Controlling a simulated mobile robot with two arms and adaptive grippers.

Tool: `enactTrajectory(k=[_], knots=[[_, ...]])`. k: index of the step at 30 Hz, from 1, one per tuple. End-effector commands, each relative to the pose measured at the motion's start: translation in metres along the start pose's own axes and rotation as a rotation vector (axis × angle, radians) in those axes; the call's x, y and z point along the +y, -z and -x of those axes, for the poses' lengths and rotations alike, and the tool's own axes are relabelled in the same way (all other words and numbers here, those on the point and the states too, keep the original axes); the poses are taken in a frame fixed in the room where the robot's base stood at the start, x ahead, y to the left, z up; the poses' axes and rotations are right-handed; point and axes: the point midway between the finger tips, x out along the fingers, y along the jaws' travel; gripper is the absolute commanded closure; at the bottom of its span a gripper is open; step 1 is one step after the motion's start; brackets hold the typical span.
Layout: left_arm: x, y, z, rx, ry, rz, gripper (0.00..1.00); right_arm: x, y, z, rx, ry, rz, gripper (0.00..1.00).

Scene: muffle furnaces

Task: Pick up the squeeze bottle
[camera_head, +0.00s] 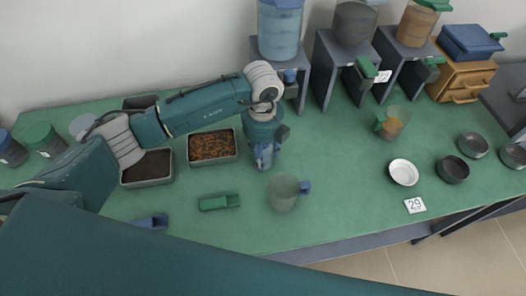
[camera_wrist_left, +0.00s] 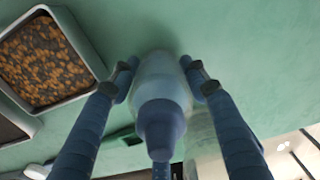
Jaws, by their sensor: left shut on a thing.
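The squeeze bottle (camera_wrist_left: 160,95) shows in the left wrist view as a pale translucent body with a blue cap (camera_wrist_left: 161,124) toward the camera. It sits between the two fingers of my left gripper (camera_wrist_left: 160,78), which press on it from both sides. In the head view my left gripper (camera_head: 263,158) points down at the middle of the green table, right of the tray of brown pellets. There the gripper mostly hides the bottle. I cannot tell whether its base touches the table. My right gripper is not in view.
A clear pitcher (camera_head: 284,192) with a blue handle stands close, front right. A pellet tray (camera_head: 212,163) is at left; a green scoop (camera_head: 219,202) lies in front. Dispensers on dark stands (camera_head: 325,70) line the back. A white bowl (camera_head: 403,172) is at right.

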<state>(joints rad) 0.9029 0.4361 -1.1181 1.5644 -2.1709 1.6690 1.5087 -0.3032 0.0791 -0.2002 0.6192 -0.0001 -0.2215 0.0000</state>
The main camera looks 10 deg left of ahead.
Motion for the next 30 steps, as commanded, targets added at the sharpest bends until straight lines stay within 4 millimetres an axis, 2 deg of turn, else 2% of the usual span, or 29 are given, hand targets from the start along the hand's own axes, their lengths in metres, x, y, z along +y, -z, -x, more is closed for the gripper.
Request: enactTrajectory(k=[10,16,20,30], knots=[[-0.001,-0.001,0.004,-0.002,0.002,0.0,1.0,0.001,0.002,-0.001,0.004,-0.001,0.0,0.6],[-0.002,-0.001,0.024,-0.004,0.005,-0.001,1.0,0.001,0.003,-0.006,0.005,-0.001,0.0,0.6],[-0.002,-0.002,0.052,-0.006,0.007,-0.001,1.0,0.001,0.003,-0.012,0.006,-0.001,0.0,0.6],[-0.003,-0.001,0.149,-0.007,0.006,-0.002,1.0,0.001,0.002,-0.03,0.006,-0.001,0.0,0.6]])
